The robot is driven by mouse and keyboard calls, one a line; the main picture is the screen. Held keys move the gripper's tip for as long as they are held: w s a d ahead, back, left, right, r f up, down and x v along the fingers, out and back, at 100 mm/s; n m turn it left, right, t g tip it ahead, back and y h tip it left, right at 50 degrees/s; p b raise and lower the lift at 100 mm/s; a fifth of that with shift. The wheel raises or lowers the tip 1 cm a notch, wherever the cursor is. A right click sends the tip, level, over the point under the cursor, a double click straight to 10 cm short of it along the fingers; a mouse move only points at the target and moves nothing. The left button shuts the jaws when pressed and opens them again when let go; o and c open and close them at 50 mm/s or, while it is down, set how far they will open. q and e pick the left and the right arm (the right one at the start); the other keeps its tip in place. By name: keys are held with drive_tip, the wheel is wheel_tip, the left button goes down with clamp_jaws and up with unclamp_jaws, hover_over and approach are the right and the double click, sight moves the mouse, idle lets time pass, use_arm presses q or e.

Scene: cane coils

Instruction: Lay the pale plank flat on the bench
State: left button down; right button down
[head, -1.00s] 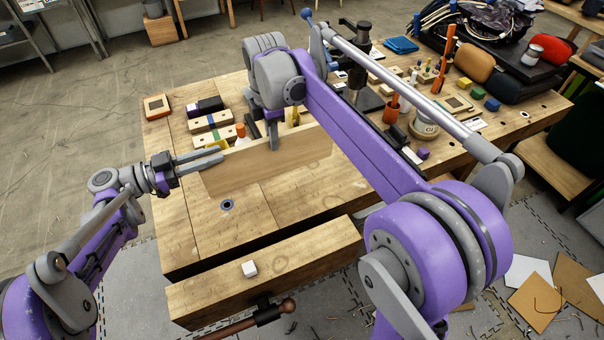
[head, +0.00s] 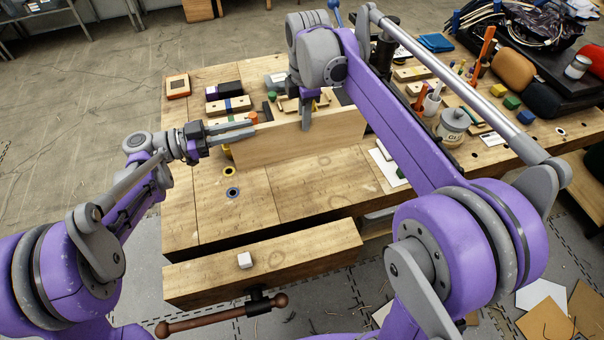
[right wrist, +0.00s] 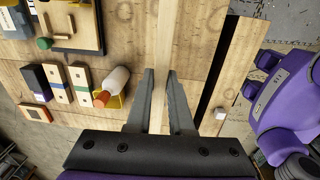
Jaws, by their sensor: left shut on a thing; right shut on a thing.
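The pale plank (head: 290,144) stands on its long edge over the bench (head: 290,195), its broad face toward me. I cannot tell whether its lower edge touches the bench top. My left gripper (head: 238,131) is shut on the plank's left end. My right gripper (head: 306,118) reaches down from above and is shut on the plank right of its middle. In the right wrist view, the plank (right wrist: 178,40) shows as a narrow strip running between the fingers of my right gripper (right wrist: 160,85).
Behind the plank are wooden blocks (head: 228,105) and a bottle with an orange cap (head: 253,117). A glue jar (head: 453,124) stands to the right. A small white cube (head: 245,260) sits on the front vise jaw (head: 300,258). The bench top before the plank is mostly clear.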

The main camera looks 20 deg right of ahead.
drive_tip(key=shift+w, duration=0.1)
